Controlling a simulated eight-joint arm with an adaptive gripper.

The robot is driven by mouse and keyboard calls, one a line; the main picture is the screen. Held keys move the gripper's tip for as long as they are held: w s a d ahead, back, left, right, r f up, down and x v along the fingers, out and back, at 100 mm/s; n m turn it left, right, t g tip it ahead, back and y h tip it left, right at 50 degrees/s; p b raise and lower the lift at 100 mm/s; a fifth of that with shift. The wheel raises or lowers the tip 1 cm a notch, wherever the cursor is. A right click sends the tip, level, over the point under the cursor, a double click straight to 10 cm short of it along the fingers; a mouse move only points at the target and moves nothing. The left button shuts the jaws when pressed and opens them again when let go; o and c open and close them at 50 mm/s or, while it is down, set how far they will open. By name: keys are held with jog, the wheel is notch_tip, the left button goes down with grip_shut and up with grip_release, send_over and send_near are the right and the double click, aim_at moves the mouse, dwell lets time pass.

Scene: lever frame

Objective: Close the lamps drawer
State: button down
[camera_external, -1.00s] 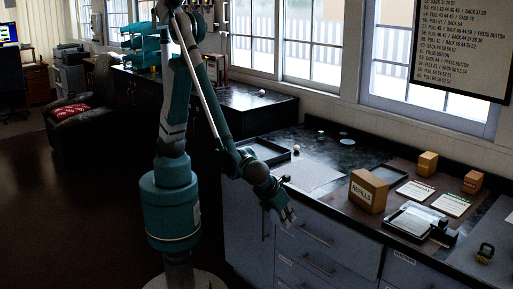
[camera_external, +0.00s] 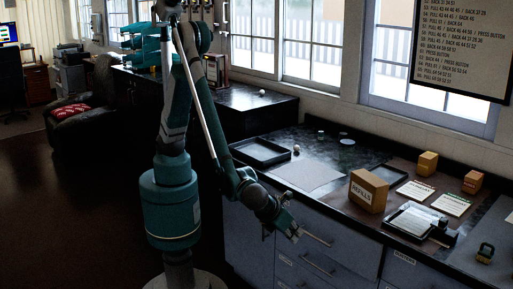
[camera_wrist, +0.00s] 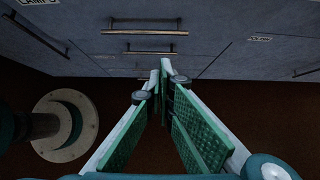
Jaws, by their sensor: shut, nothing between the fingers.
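A label reading LAMPS (camera_wrist: 38,2) is cut by the top edge of the wrist view, on a grey-blue cabinet front. A long bar handle (camera_wrist: 145,32) crosses the drawer front in the upper middle of that view. A shorter handle (camera_wrist: 150,52) shows below it. In the external view a drawer handle (camera_external: 317,238) lies just right of my gripper (camera_external: 295,235). My gripper, also in the wrist view (camera_wrist: 161,68), has its green-padded fingers shut and empty, close to the drawer fronts. I cannot tell how far the lamps drawer stands out or whether the fingers touch it.
The counter above carries a black tray (camera_external: 261,152), a REFILLS box (camera_external: 368,191), small orange boxes (camera_external: 427,163), papers and a clipboard (camera_external: 412,220). A cupboard handle (camera_wrist: 35,34) is at left in the wrist view. The brown floor in front of the cabinets is clear.

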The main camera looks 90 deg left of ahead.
aim_at(319, 239)
jog(key=shift+a+f, duration=0.1)
jog(key=shift+f, duration=0.05)
jog(key=w+a+r+b+x, duration=0.1)
jog(key=b+x, duration=0.2)
jog(key=x, duration=0.9)
jog(key=shift+w+a, duration=0.35)
jog(key=shift+w, duration=0.05)
jog(key=shift+w+a, duration=1.7)
jog(key=shift+w, duration=0.05)
jog(key=shift+s+d, duration=0.15)
